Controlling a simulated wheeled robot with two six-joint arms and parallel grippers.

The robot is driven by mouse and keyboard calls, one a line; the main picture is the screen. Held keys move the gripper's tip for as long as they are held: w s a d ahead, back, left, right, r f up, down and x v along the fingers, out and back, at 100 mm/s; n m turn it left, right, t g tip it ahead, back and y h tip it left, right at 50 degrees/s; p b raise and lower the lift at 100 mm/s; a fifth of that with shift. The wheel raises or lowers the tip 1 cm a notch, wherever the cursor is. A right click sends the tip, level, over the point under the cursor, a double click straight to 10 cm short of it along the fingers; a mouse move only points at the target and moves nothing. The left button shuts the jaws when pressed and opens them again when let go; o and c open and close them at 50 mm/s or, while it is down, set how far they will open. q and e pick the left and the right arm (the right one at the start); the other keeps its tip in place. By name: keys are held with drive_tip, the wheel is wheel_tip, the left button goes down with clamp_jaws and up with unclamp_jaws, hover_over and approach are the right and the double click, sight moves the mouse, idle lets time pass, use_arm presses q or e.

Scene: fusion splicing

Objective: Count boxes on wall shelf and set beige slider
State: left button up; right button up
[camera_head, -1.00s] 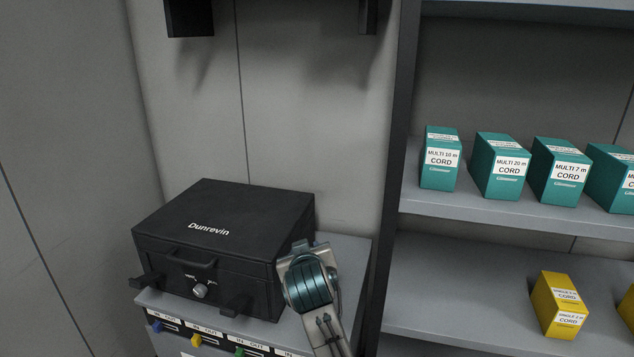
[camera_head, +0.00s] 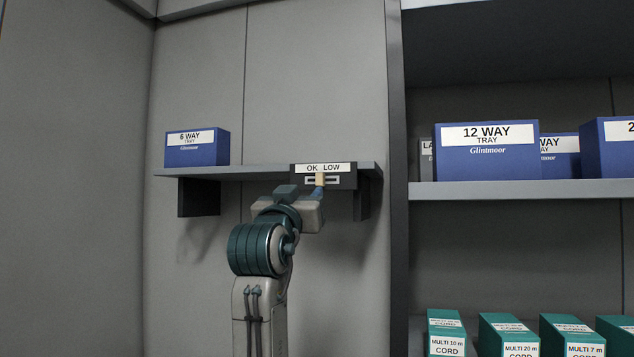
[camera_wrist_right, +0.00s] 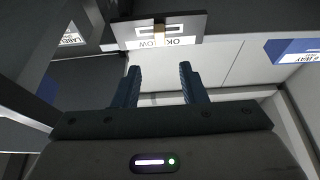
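The wall shelf (camera_head: 262,172) holds one blue box (camera_head: 197,148) labelled "6 WAY TRAY" at its left end. A dark slider panel (camera_head: 346,182) marked OK and LOW sits on its front edge at the right. The beige slider (camera_head: 320,180) stands near the middle of the slot; it also shows in the right wrist view (camera_wrist_right: 158,29). My right gripper (camera_head: 319,191) is just below the panel. In the right wrist view its fingers (camera_wrist_right: 158,75) are apart and empty, with the slider ahead of the gap. My left gripper is out of view.
A tall rack on the right has blue tray boxes (camera_head: 487,152) on its upper shelf and teal cord boxes (camera_head: 510,335) lower down. A dark upright (camera_head: 397,230) stands between rack and wall. The wall shelf between box and panel is bare.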

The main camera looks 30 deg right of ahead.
sight(319, 178)
drive_tip(key=p+x, duration=0.4)
drive_tip(key=x, duration=0.5)
drive_tip(key=shift+w+d, duration=0.3)
drive_tip(key=shift+w+d+r, duration=0.1)
drive_tip(key=shift+w+d, duration=0.15)
drive_tip(key=shift+d, duration=0.05)
